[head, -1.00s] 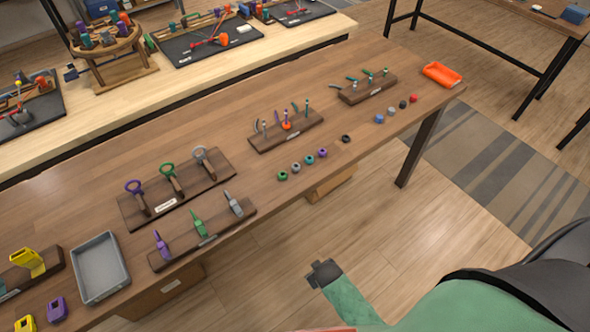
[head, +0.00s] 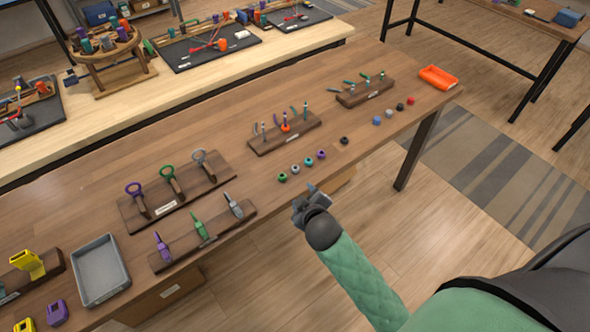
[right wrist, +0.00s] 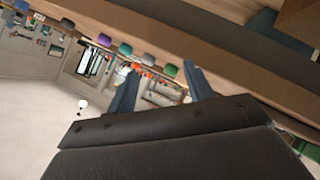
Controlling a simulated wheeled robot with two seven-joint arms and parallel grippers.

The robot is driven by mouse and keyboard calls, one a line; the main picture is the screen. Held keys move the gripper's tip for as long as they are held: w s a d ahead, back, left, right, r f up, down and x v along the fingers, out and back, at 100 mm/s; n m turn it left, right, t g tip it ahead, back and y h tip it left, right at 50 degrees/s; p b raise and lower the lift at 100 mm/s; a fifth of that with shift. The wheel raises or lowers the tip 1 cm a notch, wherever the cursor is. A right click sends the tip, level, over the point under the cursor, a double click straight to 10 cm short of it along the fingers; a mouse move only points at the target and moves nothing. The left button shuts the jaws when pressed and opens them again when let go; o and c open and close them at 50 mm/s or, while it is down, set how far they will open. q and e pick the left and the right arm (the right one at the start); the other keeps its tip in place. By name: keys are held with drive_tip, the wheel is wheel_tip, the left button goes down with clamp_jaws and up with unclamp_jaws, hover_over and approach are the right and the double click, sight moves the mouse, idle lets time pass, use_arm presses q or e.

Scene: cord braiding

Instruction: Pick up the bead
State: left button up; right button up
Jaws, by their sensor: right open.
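Several small beads lie in a loose row along the front edge of the brown table. In the head view a green bead (head: 282,177), a grey one (head: 295,168), a teal one (head: 308,161) and a purple one (head: 321,154) sit close together. Further right are a black bead (head: 344,140), a blue one (head: 376,120) and a red one (head: 410,100). Which bead is meant cannot be told. My right gripper (head: 307,198) is open and empty near the front edge, apart from the beads. Its two fingers (right wrist: 160,88) show in the right wrist view, with beads beyond them. My left gripper is out of view.
Wooden racks with tools (head: 285,136) stand behind the beads. Another rack (head: 202,238) and a grey tray (head: 99,268) are at the left.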

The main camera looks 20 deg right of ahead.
drive_tip(key=w+a+r+n+t+y, duration=0.4)
drive_tip(key=w+a+r+n, duration=0.15)
drive_tip(key=r, duration=0.25)
drive_tip(key=w+a+r+n+t+y, duration=0.3)
drive_tip(key=w+a+r+n+y, duration=0.15)
drive_tip(key=r+n, duration=0.35)
drive_tip(key=s+a+r+n+g+y, duration=0.2)
drive_tip(key=a+r+n+g+y, duration=0.3)
drive_tip(key=a+n+y, duration=0.55)
drive_tip(key=n+g+h, duration=1.4)
drive_tip(key=n+h, duration=0.4)
drive_tip(key=n, duration=1.1)
hover_over(295, 164)
wheel_tip(295, 164, down, 14)
drive_tip(key=shift+s+f+p, duration=0.45)
drive_tip(key=shift+f, duration=0.3)
drive_tip(key=shift+a+f, duration=0.1)
drive_tip(key=shift+f, duration=0.45)
drive_tip(key=f+p, duration=0.3)
drive_tip(key=shift+s+a+f, duration=0.2)
drive_tip(key=shift+s+f, duration=0.05)
drive_tip(key=shift+f, duration=0.05)
drive_tip(key=shift+f+p, duration=0.45)
drive_tip(key=shift+f, duration=0.25)
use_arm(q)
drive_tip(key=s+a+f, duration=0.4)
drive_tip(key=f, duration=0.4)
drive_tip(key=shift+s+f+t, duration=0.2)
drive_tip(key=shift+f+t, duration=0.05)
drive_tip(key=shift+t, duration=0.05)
